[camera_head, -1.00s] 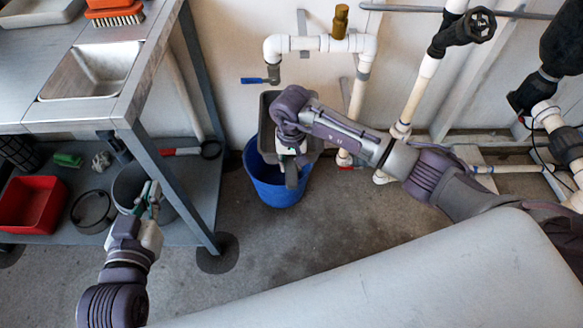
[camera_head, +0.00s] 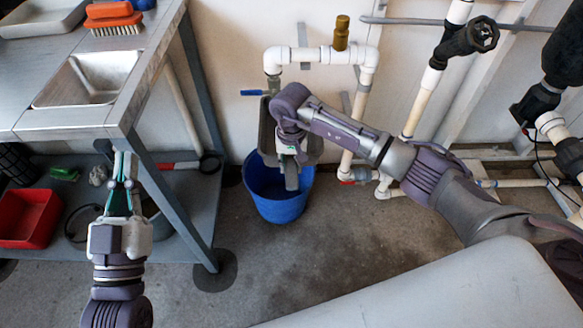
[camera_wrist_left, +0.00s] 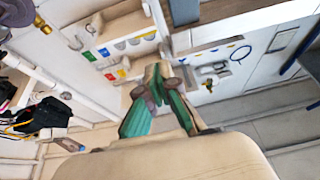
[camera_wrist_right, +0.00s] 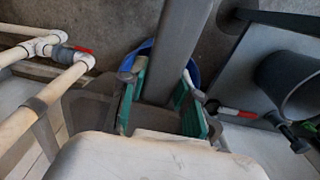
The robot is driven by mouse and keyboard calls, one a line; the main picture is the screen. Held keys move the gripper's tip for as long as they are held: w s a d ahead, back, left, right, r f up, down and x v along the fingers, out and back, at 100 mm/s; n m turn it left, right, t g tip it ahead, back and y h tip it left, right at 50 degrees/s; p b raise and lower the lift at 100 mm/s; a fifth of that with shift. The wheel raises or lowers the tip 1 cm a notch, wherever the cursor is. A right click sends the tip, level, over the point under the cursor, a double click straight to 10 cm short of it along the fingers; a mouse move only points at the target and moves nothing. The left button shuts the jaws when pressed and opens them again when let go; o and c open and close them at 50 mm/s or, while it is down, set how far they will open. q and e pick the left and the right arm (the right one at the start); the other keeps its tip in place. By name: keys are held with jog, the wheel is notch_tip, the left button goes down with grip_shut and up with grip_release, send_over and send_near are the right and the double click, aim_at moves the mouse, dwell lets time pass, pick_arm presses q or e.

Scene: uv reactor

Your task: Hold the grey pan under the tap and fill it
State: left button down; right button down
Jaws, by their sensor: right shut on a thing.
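The grey pan (camera_head: 266,135) is below the tap (camera_head: 273,84) and above the blue bucket (camera_head: 280,205). My right gripper (camera_head: 290,155) is shut on the pan's grey handle (camera_wrist_right: 172,55), which runs between the green pads in the right wrist view. The right hand hides much of the pan, and its inside cannot be seen. The tap's blue lever (camera_head: 252,93) points left, and no water shows. My left gripper (camera_head: 124,165) is empty beside the bench's front corner. Its green fingers (camera_wrist_left: 158,78) come close together at the tips; whether they meet is unclear.
The steel bench with a sink (camera_head: 85,80) stands at the left, its leg close to my left gripper. A red bin (camera_head: 28,218) is on its lower shelf. White pipes and a black valve (camera_head: 465,42) stand at the right. The floor before the bucket is clear.

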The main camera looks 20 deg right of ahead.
pick_arm(q)
jog(key=shift+s+r, duration=0.15)
jog(key=shift+r, duration=0.1)
jog(key=c, duration=1.7)
grip_release()
jog(key=o, duration=0.6)
jog(key=w+d+f+m+g+h, duration=0.1)
jog(key=w+d+f+m+h, duration=0.1)
jog(key=w+d+m, duration=0.1)
jog(key=shift+w+d+f+m, duration=0.3)
jog(key=shift+d+m, duration=0.2)
jog(key=shift+d, duration=0.3)
jog(key=m+g+h, duration=0.3)
jog(key=m+g, duration=0.4)
jog(key=m, duration=1.2)
send_near(249, 94)
jog(key=x, duration=1)
jog(key=shift+w+d, duration=0.1)
jog(key=shift+w, duration=0.05)
jog(key=shift+c, duration=0.2)
